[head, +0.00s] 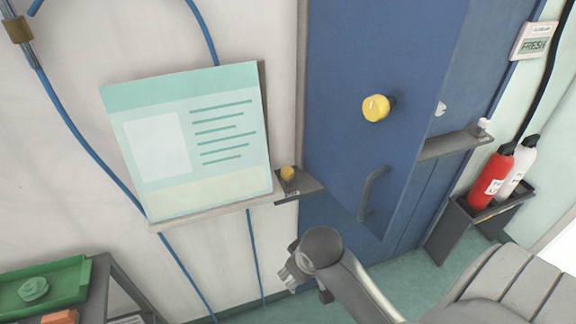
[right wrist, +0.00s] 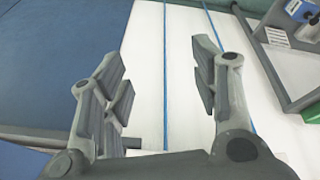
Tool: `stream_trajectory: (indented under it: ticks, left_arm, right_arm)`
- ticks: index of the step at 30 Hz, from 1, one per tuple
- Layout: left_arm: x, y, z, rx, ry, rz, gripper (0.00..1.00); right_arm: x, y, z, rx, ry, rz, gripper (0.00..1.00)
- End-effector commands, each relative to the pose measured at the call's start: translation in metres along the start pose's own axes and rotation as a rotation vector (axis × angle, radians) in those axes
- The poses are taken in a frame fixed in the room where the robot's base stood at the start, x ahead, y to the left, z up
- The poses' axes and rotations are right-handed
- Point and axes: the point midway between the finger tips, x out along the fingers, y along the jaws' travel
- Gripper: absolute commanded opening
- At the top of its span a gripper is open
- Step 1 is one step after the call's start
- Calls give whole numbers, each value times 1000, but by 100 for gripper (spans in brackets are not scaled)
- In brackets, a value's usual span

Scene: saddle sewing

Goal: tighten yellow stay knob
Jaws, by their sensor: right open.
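Two yellow knobs show in the head view. A large round yellow knob (head: 376,108) with a pale mark sits on the blue door (head: 345,60). A smaller yellow knob (head: 287,173) sits on a dark bracket (head: 299,188) between the poster board and the door. I cannot tell for sure which is the stay knob. My right gripper (head: 291,272) is below the small knob and apart from both knobs. In the right wrist view it (right wrist: 160,72) is open and empty, facing a white wall. My left gripper is not in view.
A poster board (head: 190,140) leans on a ledge left of the bracket. Blue hoses (head: 85,150) run along the wall. The door has a grey handle (head: 372,193). Red (head: 490,178) and white bottles stand in a holder at right. A green tray (head: 70,285) is at lower left.

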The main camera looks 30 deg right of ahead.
Motion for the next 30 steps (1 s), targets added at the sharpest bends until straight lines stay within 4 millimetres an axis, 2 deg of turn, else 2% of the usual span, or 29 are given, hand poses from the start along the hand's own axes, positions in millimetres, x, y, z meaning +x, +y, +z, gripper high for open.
stream_trajectory:
  ticks: [1,5,8,12,15,18,23,26,30]
  left_arm:
    - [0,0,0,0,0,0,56]
    - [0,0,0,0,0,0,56]
    - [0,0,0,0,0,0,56]
    - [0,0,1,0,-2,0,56]
    - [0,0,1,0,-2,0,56]
    - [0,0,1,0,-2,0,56]
    - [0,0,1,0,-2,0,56]
    - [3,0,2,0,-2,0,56]
    - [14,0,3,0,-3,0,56]
  right_arm:
    - [-2,11,-20,14,10,13,56]
    - [-7,40,-68,62,18,38,56]
    - [-18,66,-109,113,25,51,56]
    - [-45,102,-163,189,38,53,56]
    - [-68,123,-194,242,47,43,56]
    - [-87,138,-214,278,53,33,56]
    - [-101,148,-228,305,57,19,56]
    - [-98,149,-230,310,57,16,56]
    - [-78,148,-230,311,56,14,56]
